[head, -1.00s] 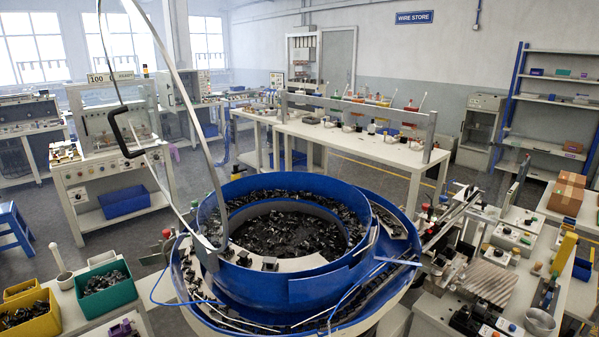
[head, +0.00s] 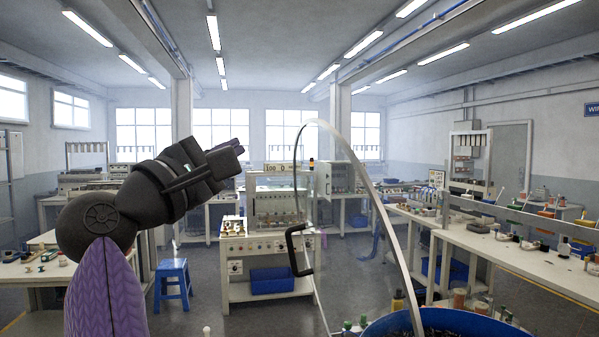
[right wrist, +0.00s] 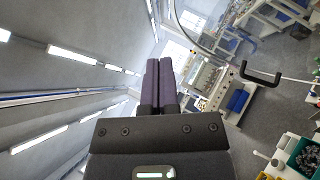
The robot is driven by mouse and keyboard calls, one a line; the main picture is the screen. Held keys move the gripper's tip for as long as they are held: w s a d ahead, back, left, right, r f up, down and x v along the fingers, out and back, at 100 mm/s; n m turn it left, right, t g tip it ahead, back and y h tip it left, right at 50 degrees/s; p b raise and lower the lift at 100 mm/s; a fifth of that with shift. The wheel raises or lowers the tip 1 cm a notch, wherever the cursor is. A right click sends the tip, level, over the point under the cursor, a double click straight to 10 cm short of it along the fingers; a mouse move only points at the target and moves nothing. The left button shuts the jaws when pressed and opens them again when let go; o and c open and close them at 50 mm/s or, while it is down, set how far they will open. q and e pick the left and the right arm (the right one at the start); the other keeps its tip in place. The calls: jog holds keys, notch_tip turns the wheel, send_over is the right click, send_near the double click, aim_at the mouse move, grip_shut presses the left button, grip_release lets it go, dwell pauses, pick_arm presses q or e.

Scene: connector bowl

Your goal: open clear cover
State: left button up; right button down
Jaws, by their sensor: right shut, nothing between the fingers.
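The clear cover (head: 384,208) stands raised on edge above the blue bowl (head: 400,319), whose rim shows at the bottom of the head view. Its pale curved rim arches upward, and its black handle (head: 295,250) hangs on the left side. The handle also shows at the right in the right wrist view (right wrist: 262,76). My right gripper (head: 238,150) is up at the left of the cover, apart from it. Its purple fingers are together and empty, as the right wrist view shows too (right wrist: 159,65). My left gripper is out of view.
A test bench (head: 268,240) stands beyond the cover, with a blue stool (head: 173,280) to its left. A long white workbench (head: 500,246) with bottles and parts runs along the right. Open air lies between my gripper and the handle.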

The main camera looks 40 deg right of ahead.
jog(key=m+y, duration=0.3)
jog(key=p, duration=0.4)
send_near(311, 131)
jog(key=w+d, duration=0.2)
jog(key=w, duration=0.1)
jog(key=d, duration=0.2)
jog(key=d+p, duration=0.1)
jog(key=shift+s+d+r, duration=0.15)
jog(key=shift+s+r, duration=0.2)
jog(key=shift+r, duration=0.05)
jog(key=shift+s+d, duration=0.25)
jog(key=shift+d, duration=0.05)
jog(key=s+d+m, duration=0.1)
jog(key=s+d, duration=0.2)
jog(key=d, duration=0.2)
jog(key=s+d+r+m+g+y, duration=0.1)
jog(key=s+d, duration=0.1)
jog(key=d, duration=0.3)
jog(key=shift+s+d+r+y+p, duration=0.2)
jog(key=shift+s+r+y+p, duration=0.05)
jog(key=shift+s+y+p, duration=0.1)
